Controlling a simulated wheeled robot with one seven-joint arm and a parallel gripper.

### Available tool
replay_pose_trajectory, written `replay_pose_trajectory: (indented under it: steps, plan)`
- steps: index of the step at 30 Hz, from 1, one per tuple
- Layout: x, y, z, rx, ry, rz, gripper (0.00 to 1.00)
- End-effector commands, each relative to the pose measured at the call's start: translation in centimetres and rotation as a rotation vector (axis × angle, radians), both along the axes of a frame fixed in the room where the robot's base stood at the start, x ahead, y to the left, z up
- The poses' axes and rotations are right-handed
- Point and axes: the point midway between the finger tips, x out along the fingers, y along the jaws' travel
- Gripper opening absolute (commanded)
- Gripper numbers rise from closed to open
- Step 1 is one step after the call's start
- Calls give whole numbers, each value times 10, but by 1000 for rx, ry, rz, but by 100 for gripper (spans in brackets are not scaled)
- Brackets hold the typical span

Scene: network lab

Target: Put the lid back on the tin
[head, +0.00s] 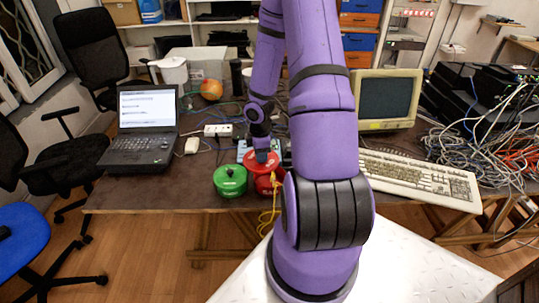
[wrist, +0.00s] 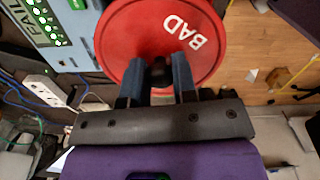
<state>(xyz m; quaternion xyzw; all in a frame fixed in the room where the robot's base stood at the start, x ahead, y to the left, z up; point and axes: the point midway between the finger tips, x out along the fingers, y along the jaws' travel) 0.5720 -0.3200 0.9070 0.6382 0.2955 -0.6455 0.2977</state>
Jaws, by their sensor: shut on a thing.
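My gripper (head: 261,153) is shut on the dark knob of a round red lid (head: 254,164). In the wrist view the two fingers (wrist: 158,72) stand on either side of the knob, and the lid (wrist: 127,45) reads "BAD" in white. In the head view a red tin (head: 266,187) is directly below the lid, partly hidden by the lid and my arm. The lid looks slightly left of the tin; I cannot tell whether they touch. A green tin (head: 230,187) with a green lid on it stands just left of the red one.
A light-blue panel marked "FAIL" (wrist: 55,30) lies beside the lid. A yellow cable (head: 268,217) hangs over the table's front edge. A power strip (head: 218,130), a laptop (head: 145,130) and a mouse (head: 192,145) are left; a keyboard (head: 420,178) is right.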

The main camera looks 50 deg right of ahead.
Motion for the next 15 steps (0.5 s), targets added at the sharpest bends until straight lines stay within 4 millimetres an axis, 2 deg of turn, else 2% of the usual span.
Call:
replay_pose_trajectory:
  steps: [3, 6, 15]
  plan:
    - [-18, -10, 0, 6, -3, 60, 3]
    - [-25, -14, 0, 9, -5, 92, 3]
    - [-26, -14, -13, 10, -4, 107, 3]
